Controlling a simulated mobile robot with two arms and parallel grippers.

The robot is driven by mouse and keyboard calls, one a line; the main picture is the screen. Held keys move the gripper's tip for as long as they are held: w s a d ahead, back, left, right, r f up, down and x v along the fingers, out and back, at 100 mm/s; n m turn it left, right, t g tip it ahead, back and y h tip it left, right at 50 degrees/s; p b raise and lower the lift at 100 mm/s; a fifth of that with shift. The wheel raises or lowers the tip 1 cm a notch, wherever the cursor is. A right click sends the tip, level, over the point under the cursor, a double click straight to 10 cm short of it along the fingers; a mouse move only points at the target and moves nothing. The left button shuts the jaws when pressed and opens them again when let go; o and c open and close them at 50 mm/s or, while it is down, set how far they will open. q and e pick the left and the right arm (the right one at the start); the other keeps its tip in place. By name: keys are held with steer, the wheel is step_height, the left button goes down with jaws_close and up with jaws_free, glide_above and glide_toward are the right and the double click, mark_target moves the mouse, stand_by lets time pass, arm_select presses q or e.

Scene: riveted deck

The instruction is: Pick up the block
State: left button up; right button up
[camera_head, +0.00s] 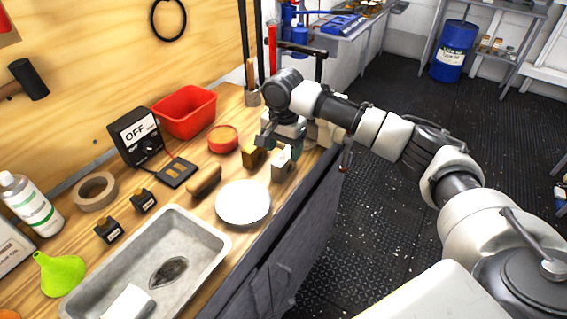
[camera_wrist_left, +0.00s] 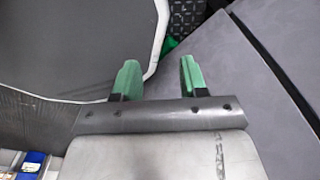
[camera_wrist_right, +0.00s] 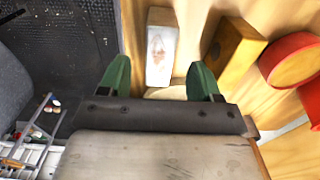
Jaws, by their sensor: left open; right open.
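A pale whitish block (camera_head: 281,161) stands near the workbench's front edge, just below my right gripper (camera_head: 285,138) in the head view. In the right wrist view the pale block (camera_wrist_right: 161,48) appears between the two green fingertips of my open right gripper (camera_wrist_right: 158,72), with a gap on each side. I cannot tell how far below the fingertips it is. A yellow-brown block (camera_wrist_right: 233,46) stands close by, right of the right fingertip, and also shows in the head view (camera_head: 252,157). My left gripper (camera_wrist_left: 158,65) is open and empty, away from the blocks; the head view does not show it.
A white plate (camera_head: 243,203), a brown rounded piece (camera_head: 204,181) and a red round container (camera_head: 222,138) lie close to the blocks. A red bin (camera_head: 186,112) stands behind. A grey metal tray (camera_head: 205,236) fills the front of the bench. Open floor lies to the right.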

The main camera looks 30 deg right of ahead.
mark_target(284, 156)
steer(key=shift+f, duration=0.35)
step_height(284, 156, down, 5)
steer(key=shift+d+r, duration=0.1)
arm_select(q)
steer(key=shift+w+d+r, duration=0.1)
steer(key=shift+w+r, duration=0.05)
steer(key=shift+w, duration=0.45)
steer(key=shift+w+r, duration=0.1)
steer(key=shift+w, duration=0.45)
arm_select(e)
steer(key=c, duration=0.4)
arm_select(q)
steer(key=shift+s, duration=0.4)
arm_select(e)
jaws_close()
